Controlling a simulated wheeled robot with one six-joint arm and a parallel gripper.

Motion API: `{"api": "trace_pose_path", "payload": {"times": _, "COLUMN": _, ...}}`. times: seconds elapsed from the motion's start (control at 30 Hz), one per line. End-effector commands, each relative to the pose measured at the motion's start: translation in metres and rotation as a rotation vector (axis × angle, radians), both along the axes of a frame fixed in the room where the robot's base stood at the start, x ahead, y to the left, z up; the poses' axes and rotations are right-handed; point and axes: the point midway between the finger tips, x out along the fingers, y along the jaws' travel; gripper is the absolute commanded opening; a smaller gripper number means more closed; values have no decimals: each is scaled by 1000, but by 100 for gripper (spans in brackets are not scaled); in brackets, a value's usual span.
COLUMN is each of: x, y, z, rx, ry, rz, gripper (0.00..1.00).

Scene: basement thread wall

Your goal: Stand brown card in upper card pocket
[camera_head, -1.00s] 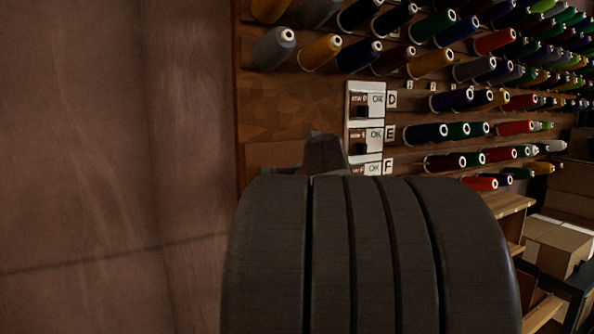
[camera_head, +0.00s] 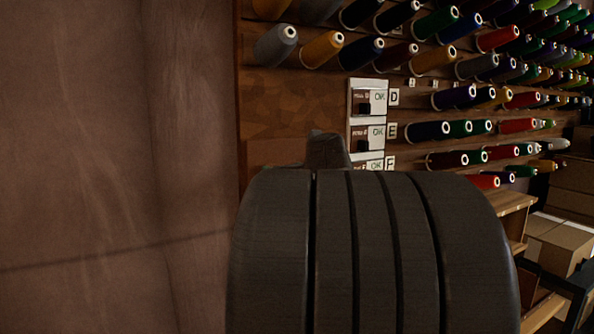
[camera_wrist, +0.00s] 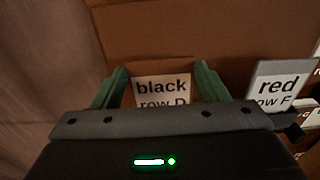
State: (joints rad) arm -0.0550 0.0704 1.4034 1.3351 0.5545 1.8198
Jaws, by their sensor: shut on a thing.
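In the wrist view my gripper (camera_wrist: 160,75) has its two green fingers on either side of the brown card (camera_wrist: 161,89), shut on it. Its white label reads "black row D". The card's brown border blends with the brown surface behind, so its edges are hard to make out. A grey card (camera_wrist: 252,78) with a white label reading "red row F" is to the right, apart from my fingers. I cannot tell the upper card pocket apart from the brown surface. In the head view my dark arm hides the gripper and both cards.
In the head view, a wooden wall (camera_head: 290,95) holds rows of thread spools (camera_head: 455,95). White plates marked OK (camera_head: 368,100) stand beside letters D, E and F. Wooden shelves (camera_head: 515,205) and cardboard boxes (camera_head: 560,245) are at the right. A plain brown wall (camera_head: 90,150) fills the left.

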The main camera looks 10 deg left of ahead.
Motion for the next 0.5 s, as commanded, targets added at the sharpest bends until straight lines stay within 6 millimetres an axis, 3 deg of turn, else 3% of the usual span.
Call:
{"api": "trace_pose_path", "payload": {"times": 0.2, "x": 0, "y": 0, "z": -2, "rx": 0, "ry": 0, "rz": 0, "gripper": 56}}
{"api": "trace_pose_path", "payload": {"times": 0.23, "x": 0, "y": 0, "z": -2, "rx": 0, "ry": 0, "rz": 0, "gripper": 69}}
{"api": "trace_pose_path", "payload": {"times": 0.33, "x": 0, "y": 0, "z": -2, "rx": 0, "ry": 0, "rz": 0, "gripper": 89}}
{"api": "trace_pose_path", "payload": {"times": 0.37, "x": 0, "y": 0, "z": -2, "rx": 0, "ry": 0, "rz": 0, "gripper": 93}}
{"api": "trace_pose_path", "payload": {"times": 0.5, "x": 0, "y": 0, "z": -2, "rx": 0, "ry": 0, "rz": 0, "gripper": 93}}
